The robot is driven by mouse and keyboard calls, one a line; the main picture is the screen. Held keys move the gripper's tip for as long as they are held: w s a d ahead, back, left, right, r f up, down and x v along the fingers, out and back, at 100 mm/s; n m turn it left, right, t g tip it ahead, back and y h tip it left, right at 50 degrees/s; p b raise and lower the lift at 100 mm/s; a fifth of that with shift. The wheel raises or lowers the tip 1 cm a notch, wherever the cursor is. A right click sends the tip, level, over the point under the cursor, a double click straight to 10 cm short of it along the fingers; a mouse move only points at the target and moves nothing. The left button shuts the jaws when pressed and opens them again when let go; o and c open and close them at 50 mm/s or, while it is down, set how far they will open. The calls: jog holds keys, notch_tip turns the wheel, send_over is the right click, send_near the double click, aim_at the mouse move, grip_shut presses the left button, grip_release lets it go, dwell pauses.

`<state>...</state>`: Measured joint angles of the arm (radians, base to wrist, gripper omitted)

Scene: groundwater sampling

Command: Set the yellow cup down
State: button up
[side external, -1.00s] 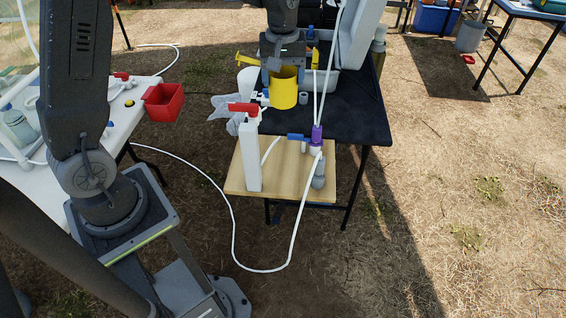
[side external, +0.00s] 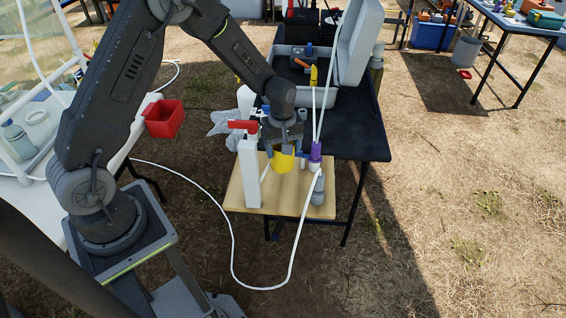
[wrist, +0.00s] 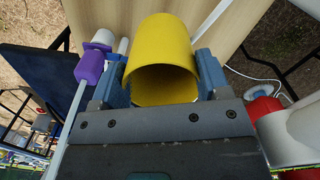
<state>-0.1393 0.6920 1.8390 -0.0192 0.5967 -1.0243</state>
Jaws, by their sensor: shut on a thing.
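The yellow cup (side external: 284,162) is held between the fingers of my gripper (side external: 284,150). In the wrist view the yellow cup (wrist: 162,40) fills the space between the two blue-grey fingers of my gripper (wrist: 163,78), its open mouth facing the camera. The cup is over the pale wooden shelf (side external: 238,196), between the white post (side external: 249,172) and the purple-topped fitting (side external: 315,152). I cannot tell whether its base touches the wood. My gripper hides much of the cup in the side view.
A red valve handle (side external: 243,125) sits by the white post's top. White tubing (side external: 233,245) loops in front of the shelf. A grey bottle (side external: 318,190) stands at the shelf's right. The black table (side external: 350,130) rises behind. The shelf's front is clear.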

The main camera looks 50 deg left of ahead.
aim_at(283, 163)
jog(key=shift+f, duration=3)
jog(key=shift+f, duration=0.15)
jog(key=o, duration=1)
jog(key=shift+o, duration=0.4)
jog(key=shift+r, duration=2.2)
